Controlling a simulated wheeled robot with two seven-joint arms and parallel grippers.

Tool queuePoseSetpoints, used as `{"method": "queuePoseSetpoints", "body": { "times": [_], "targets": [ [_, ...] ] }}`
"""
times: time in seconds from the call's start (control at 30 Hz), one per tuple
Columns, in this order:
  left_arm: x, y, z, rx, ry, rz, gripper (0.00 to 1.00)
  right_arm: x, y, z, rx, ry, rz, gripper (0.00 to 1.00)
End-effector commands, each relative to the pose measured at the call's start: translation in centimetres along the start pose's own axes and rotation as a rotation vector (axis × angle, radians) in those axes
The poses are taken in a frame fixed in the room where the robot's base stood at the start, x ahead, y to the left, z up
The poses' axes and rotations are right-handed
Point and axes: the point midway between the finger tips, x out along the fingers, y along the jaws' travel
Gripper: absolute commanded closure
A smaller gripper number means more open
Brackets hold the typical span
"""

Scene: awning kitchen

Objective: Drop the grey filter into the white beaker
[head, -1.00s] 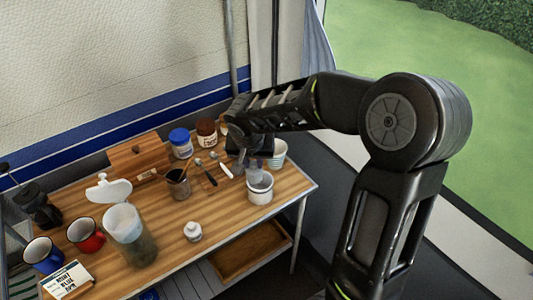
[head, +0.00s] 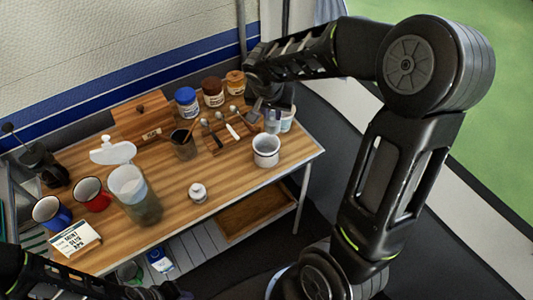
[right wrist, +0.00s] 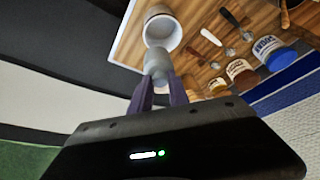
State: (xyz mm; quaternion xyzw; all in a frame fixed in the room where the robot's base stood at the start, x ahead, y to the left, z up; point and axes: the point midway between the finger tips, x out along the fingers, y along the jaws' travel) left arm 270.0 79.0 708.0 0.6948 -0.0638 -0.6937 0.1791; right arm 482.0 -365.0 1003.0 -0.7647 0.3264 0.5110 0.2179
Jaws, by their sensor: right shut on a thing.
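The white beaker (head: 266,158) stands upright near the right end of the wooden table; it also shows in the right wrist view (right wrist: 162,30), its mouth open toward the camera. My right gripper (head: 268,110) is shut on the grey filter (head: 273,123), a small grey cylinder. It holds it just behind the beaker in the head view. In the right wrist view the filter (right wrist: 157,62) sits between the fingertips and overlaps the beaker's near rim; whether they touch cannot be told. My left gripper (head: 170,290) is at the bottom left, its fingers unclear.
A pale cup (head: 288,121) stands close beside the filter.

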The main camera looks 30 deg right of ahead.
Motion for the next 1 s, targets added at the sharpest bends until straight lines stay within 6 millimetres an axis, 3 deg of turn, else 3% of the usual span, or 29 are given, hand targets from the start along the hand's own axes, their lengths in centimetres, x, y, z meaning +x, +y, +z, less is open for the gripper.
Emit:
{"method": "queuePoseSetpoints", "body": {
  "times": [0.23,0.63,0.67,1.0],
  "targets": [
    [1.6,-0.4,-0.1,0.003,0.004,0.005,0.77,2.7,0.0,1.1,-0.001,0.000,0.001,1.00],
    [1.7,-0.3,-0.1,0.004,0.006,0.007,0.77,3.2,0.0,1.3,0.001,0.000,-0.001,1.00],
    [1.7,-0.3,-0.1,0.004,0.006,0.007,0.77,3.2,0.0,1.3,0.001,0.000,-0.001,0.78],
    [1.7,-0.4,-0.1,0.004,0.006,0.007,0.77,3.2,0.0,1.3,0.001,0.000,0.000,0.53]
  ]
}}
